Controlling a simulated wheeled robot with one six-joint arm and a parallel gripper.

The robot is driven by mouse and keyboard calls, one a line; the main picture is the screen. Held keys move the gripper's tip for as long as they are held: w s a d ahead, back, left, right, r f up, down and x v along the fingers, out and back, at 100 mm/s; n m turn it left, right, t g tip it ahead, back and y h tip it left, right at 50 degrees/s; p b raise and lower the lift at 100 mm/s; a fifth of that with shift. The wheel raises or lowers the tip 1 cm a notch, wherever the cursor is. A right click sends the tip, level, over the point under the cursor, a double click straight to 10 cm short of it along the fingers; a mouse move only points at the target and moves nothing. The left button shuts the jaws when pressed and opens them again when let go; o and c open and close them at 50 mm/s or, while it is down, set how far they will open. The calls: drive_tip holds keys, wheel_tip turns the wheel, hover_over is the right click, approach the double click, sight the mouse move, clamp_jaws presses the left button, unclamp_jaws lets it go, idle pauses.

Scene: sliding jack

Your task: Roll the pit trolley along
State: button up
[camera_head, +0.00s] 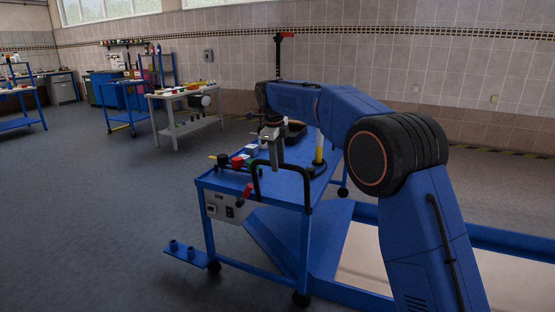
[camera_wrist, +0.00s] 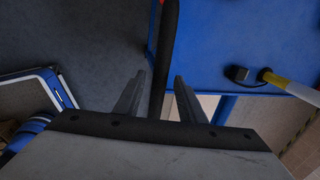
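The pit trolley (camera_head: 222,184) is a blue wheeled cart with a flat top, standing in front of me. A black arched handle (camera_head: 282,166) rises at its near end, with a grey control box below it. My gripper (camera_head: 274,160) points down at the top of this handle. In the wrist view my gripper (camera_wrist: 159,76) has its two grey fingers apart.
Small red, yellow and black items and a yellow-white post (camera_head: 319,148) stand on the trolley top. A blue frame (camera_head: 490,238) lies to the right. A grey workbench (camera_head: 185,95) stands behind on the left. Open grey floor (camera_head: 80,200) lies left of the trolley.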

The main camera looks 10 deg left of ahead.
drive_tip(key=shift+r, duration=0.15)
drive_tip(key=s+r, duration=0.3)
drive_tip(key=r, duration=1.3)
drive_tip(key=shift+a+r, duration=0.4)
drive_tip(key=shift+a, duration=0.05)
drive_tip(key=shift+s, duration=0.1)
drive_tip(key=s+d+r+n, duration=0.2)
drive_tip(key=s+d+n, duration=0.1)
drive_tip(key=d, duration=0.4)
drive_tip(key=s+d+r+n, duration=0.1)
drive_tip(key=s+d+n, duration=0.15)
drive_tip(key=d, duration=0.55)
drive_tip(key=s+d+f+n+t, duration=0.1)
drive_tip(key=s+d+f+n, duration=0.15)
drive_tip(key=s+d, duration=0.45)
drive_tip(key=s+d+f+n, duration=0.1)
drive_tip(key=s+d+n, duration=0.2)
drive_tip(key=s+d, duration=0.4)
drive_tip(key=s+d+f+n, duration=0.3)
drive_tip(key=s+d+f, duration=0.1)
drive_tip(key=s+f, duration=0.4)
drive_tip(key=s+d+f+n+t, duration=0.1)
drive_tip(key=s+d+f+n, duration=0.2)
drive_tip(key=s+f, duration=0.5)
drive_tip(key=s+d+f+n, duration=0.4)
drive_tip(key=s+d+f, duration=0.2)
drive_tip(key=s+f, duration=0.3)
drive_tip(key=s, duration=0.4)
drive_tip(key=shift+s+t+y, duration=0.3)
drive_tip(key=shift+s, duration=0.05)
